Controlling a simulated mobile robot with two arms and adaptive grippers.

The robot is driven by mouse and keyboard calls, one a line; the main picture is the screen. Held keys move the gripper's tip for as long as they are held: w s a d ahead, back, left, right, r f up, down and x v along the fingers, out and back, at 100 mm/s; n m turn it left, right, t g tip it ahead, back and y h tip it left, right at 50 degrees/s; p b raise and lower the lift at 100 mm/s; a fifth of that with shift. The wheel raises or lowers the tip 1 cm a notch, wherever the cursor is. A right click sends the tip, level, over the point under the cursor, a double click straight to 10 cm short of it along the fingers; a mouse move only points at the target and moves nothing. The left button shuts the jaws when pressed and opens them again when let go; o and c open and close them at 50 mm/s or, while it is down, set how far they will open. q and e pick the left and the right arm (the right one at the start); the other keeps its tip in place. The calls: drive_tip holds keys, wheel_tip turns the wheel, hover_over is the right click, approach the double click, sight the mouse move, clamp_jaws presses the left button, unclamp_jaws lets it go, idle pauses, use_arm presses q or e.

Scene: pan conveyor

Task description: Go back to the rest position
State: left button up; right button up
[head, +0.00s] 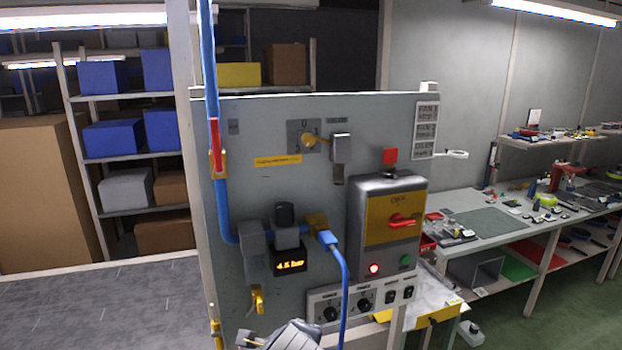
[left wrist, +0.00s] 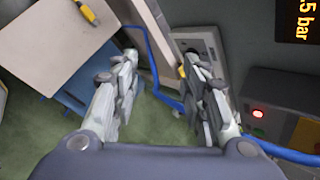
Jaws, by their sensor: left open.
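My left gripper (left wrist: 162,62) is open and empty in the left wrist view, its two fingers spread apart with green floor and a blue hose between and behind them. In the head view a grey part of my left arm or gripper (head: 288,338) shows at the bottom edge, in front of the lower part of the grey control panel (head: 270,190). Its fingertips are mostly cut off there. My right gripper is in neither view.
The panel carries a switch box (head: 388,225) with a red handle, a lit pressure display (head: 289,261) and a blue hose (head: 343,290). A workbench (head: 490,222) stands at right, shelves (head: 120,97) at left. A wooden-topped table (left wrist: 50,45) shows in the wrist view.

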use_arm(q)
drive_tip(key=s+a+f+n+g, duration=0.2)
drive_tip(key=s+a+f+n, duration=0.3)
drive_tip(key=s+f, duration=0.15)
drive_tip(key=s+a+f+n+g, duration=0.1)
drive_tip(key=s+a+f+n, duration=0.45)
drive_tip(key=f, duration=0.25)
drive_tip(key=s+a+f+n+g, duration=0.1)
drive_tip(key=s+a+f+n, duration=0.3)
drive_tip(key=s, duration=0.4)
drive_tip(key=s+a+f+n+g, duration=0.1)
drive_tip(key=s+a+f+n, duration=0.1)
drive_tip(key=s+a+n, duration=0.5)
wheel_tip(320, 180, down, 34)
drive_tip(key=s+d+m+g+b, duration=0.2)
drive_tip(key=d+b, duration=0.1)
drive_tip(key=b, duration=0.5)
drive_tip(key=s+a+f+b, duration=0.1)
drive_tip(key=s+f+b, duration=0.2)
drive_tip(key=s+f, duration=0.5)
drive_tip(key=s+a+f+b, duration=0.2)
drive_tip(key=s+f, duration=0.6)
drive_tip(key=f, duration=0.6)
drive_tip(key=shift+s+a+g+b, duration=0.25)
drive_tip(key=shift+s+g+b, duration=0.15)
drive_tip(key=shift+b, duration=0.35)
drive_tip(key=shift+f, duration=0.1)
